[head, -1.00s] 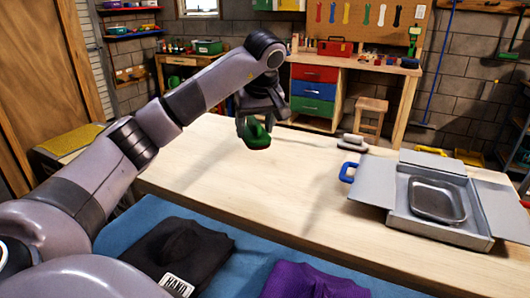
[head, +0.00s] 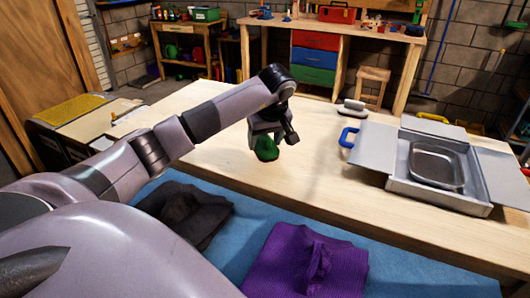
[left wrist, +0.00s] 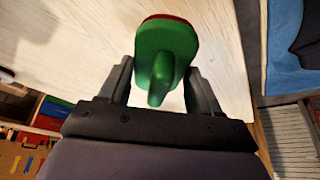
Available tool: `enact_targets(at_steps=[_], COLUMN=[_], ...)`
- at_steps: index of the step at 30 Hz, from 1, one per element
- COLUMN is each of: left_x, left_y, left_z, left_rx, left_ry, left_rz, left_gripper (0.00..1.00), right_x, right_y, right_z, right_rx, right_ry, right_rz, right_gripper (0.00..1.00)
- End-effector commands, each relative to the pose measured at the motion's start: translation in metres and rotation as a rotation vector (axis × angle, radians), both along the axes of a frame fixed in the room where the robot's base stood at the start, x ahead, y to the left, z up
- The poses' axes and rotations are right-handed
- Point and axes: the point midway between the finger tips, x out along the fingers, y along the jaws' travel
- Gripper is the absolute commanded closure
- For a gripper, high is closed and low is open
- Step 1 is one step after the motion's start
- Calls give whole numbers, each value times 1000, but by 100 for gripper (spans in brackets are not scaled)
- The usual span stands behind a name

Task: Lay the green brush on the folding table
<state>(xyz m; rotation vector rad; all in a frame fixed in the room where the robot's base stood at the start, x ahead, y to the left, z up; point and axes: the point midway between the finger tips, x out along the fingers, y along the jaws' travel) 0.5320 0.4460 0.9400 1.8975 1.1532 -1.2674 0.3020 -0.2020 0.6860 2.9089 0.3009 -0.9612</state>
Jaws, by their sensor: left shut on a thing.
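The green brush (head: 266,152) hangs in my left gripper (head: 268,138), over the light wood top of the table (head: 330,180). In the left wrist view the brush (left wrist: 165,50) has a rounded green body, a stubby handle and a dark red edge at its far end. The fingers of my left gripper (left wrist: 158,85) stand on either side of the handle, shut on it. The brush seems to be a little above the wood; the exact gap cannot be told. My right gripper is not in view.
A grey open case (head: 400,190) with a metal tray (head: 436,166) stands at the right of the table. A grey-white block (head: 352,106) lies at the far edge. A blue mat (head: 390,268) with dark cloth (head: 185,210) and purple cloth (head: 300,270) covers the near side. Bare wood surrounds the gripper.

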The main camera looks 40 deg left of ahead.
Motion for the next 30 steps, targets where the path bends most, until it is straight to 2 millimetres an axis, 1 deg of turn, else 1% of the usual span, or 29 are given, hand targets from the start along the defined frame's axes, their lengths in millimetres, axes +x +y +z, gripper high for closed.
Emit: enact_targets(at_steps=[5,12,23,24,26,30], left_x=[0,0,0,0,0,0], left_y=[0,0,0,0,0,0], left_z=[-12,-43,-47,-47,-47,-47], left_rx=[-1,-1,0,0,-1,-1], left_ry=[-1,-1,-2,-2,-1,-1], left_rz=[1,1,1,1,1,1], left_gripper=[61,61,61,30,11,11], right_x=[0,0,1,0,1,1], right_y=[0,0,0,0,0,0], right_z=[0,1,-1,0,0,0], right_rx=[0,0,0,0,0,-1], right_ry=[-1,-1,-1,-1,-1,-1], right_rz=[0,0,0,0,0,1], right_gripper=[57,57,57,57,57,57])
